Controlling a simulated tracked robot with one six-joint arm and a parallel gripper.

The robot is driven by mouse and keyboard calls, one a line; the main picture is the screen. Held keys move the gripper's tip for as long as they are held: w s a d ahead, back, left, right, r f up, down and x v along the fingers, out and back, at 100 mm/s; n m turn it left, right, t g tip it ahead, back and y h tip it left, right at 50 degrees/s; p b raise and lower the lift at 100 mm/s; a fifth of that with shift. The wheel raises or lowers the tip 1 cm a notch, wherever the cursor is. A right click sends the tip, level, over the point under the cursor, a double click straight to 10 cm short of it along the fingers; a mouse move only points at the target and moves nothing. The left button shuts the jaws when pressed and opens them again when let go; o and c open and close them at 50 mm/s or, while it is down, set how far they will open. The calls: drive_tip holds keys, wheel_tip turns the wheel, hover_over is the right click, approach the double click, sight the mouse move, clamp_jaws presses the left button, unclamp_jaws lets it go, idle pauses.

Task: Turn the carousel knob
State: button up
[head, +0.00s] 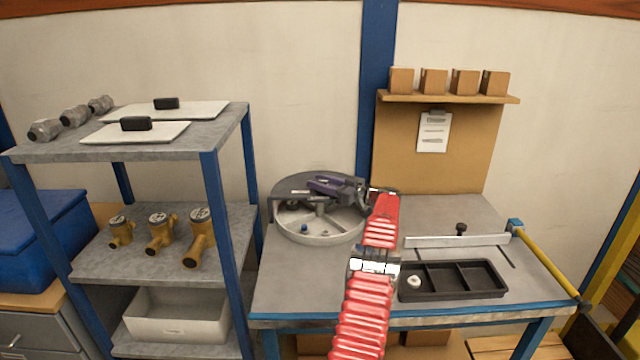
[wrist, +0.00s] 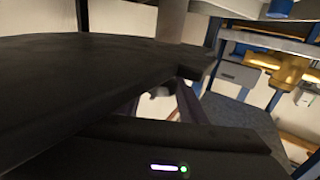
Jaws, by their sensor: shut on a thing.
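The carousel (head: 318,238) is a round grey dish with a raised rim, at the back left of the bench in the head view. My gripper (head: 320,186) reaches over it from the right, with dark purple fingers above its centre. The gripper is shut on what seems to be the carousel knob, which the fingers and gripper body mostly hide. In the wrist view a small grey piece (wrist: 158,92) shows between the purple fingers. A small blue piece (head: 304,229) stands in the dish, and part of the carousel (wrist: 240,10) shows at the top of the wrist view.
A black compartment tray (head: 452,293) and a metal rail (head: 440,241) lie on the bench right of my arm. A shelf rack (head: 215,185) with several brass meters (head: 160,232) stands left. A wall panel (head: 475,160) rises behind. The bench's front left is clear.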

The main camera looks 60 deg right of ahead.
drive_tip(key=shift+w+a+r, duration=0.1)
drive_tip(key=shift+w+r, duration=0.1)
idle(0.6)
drive_tip(key=o, duration=1)
drive_tip(key=shift+s+f, duration=0.1)
drive_tip(key=shift+f, duration=0.05)
drive_tip(key=shift+s, duration=0.15)
drive_tip(key=s, duration=1.3)
drive_tip(key=shift+s+a, duration=0.25)
drive_tip(key=shift+a, duration=0.05)
